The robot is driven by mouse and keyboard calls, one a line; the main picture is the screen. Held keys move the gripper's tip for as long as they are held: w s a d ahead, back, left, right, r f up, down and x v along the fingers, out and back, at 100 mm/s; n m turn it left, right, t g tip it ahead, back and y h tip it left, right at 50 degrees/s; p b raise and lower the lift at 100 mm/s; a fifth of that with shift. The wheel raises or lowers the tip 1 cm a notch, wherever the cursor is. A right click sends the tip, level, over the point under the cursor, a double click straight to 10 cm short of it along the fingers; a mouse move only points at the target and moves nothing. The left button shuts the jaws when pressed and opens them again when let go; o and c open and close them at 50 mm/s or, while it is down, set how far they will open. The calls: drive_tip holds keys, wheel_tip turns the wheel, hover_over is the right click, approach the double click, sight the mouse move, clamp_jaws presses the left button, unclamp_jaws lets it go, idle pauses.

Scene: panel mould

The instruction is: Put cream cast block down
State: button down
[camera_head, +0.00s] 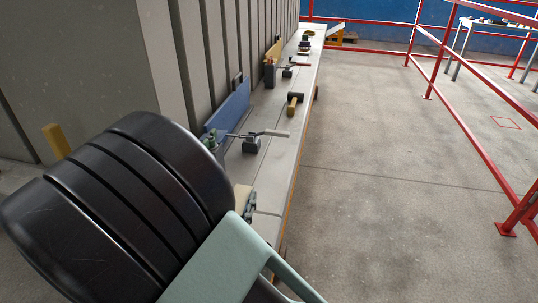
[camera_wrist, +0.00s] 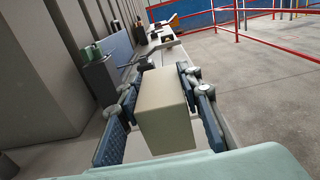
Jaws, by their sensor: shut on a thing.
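The cream cast block (camera_wrist: 165,115) is between the two blue pads of my gripper (camera_wrist: 165,100) in the wrist view. My gripper is shut on it. In the head view a small cream part of the block (camera_head: 242,197) shows beside the gripper (camera_head: 250,204), mostly hidden by my own arm. The block is over or on the near part of the long grey ledge (camera_head: 262,195). I cannot tell whether its underside touches the ledge.
A clamp with a pale lever (camera_head: 262,134) stands on the ledge beside a blue panel (camera_head: 230,108). A dark and yellow mallet-like object (camera_head: 294,103) lies farther along. Tall grey panels (camera_head: 215,40) line the left. Open floor and red railings (camera_head: 460,130) lie to the right.

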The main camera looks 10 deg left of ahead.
drive_tip(key=shift+w+d+f, duration=0.1)
drive_tip(key=shift+w+f, duration=0.8)
drive_tip(key=shift+f, duration=0.25)
drive_tip(key=shift+w+d+f+b, duration=0.1)
drive_tip(key=shift+w+f+b, duration=0.15)
drive_tip(key=shift+f, duration=0.7)
drive_tip(key=shift+w+f+b, duration=0.1)
drive_tip(key=shift+f+b, duration=0.2)
drive_tip(key=shift+f, duration=0.6)
drive_tip(key=c, duration=1.4)
unclamp_jaws()
drive_tip(key=shift+f, duration=0.15)
drive_tip(key=shift+r, duration=0.2)
drive_tip(key=s, duration=0.8)
drive_tip(key=s+a, duration=0.1)
drive_tip(key=s, duration=0.3)
